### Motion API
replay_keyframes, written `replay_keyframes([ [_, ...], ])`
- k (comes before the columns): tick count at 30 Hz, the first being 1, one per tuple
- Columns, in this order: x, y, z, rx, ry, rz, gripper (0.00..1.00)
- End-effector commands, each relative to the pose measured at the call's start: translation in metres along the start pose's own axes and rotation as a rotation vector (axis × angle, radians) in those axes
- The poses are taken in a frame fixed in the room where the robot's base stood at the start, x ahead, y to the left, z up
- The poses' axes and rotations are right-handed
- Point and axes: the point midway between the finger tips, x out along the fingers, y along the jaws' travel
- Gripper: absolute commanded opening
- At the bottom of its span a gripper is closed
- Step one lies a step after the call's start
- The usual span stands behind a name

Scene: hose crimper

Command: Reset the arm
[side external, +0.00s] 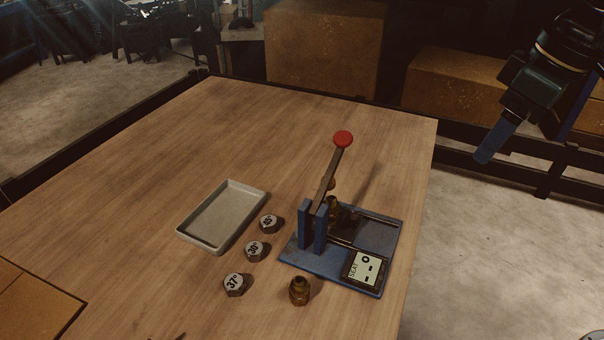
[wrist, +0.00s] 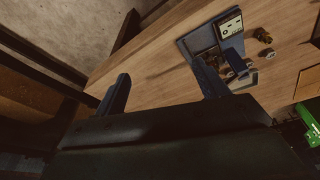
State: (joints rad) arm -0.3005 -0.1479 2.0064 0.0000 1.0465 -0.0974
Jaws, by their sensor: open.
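My gripper (side external: 494,141) hangs in the air beyond the table's right edge in the side view, well apart from the crimper. In the wrist view my gripper (wrist: 163,92) has two blue fingers spread wide with nothing between them. The hose crimper (side external: 318,262) stands on the table, with a blue base, two blue uprights and a lever arm (side external: 329,174) raised steeply, tipped by a red knob (side external: 343,139). A brass fitting (side external: 333,207) sits in the crimper, partly hidden by the uprights. The crimper also shows in the wrist view (wrist: 203,49).
Hex pieces marked 45 (side external: 269,223), 30 (side external: 255,250) and 37 (side external: 236,284) lie left of the crimper. A loose brass fitting (side external: 299,291) stands in front. A grey tray (side external: 257,187) looks empty. The table's far left is clear. Cardboard boxes (side external: 325,48) stand behind the table.

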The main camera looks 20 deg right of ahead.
Motion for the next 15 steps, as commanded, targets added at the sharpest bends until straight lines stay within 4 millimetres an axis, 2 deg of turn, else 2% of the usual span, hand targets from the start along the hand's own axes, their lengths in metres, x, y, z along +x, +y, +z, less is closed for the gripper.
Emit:
replay_keyframes([
  [6, -0.016, 0.020, 0.048, 0.111, 0.073, 0.030, 0.73],
  [15, -0.021, 0.034, 0.113, 0.255, 0.166, 0.075, 0.73],
])
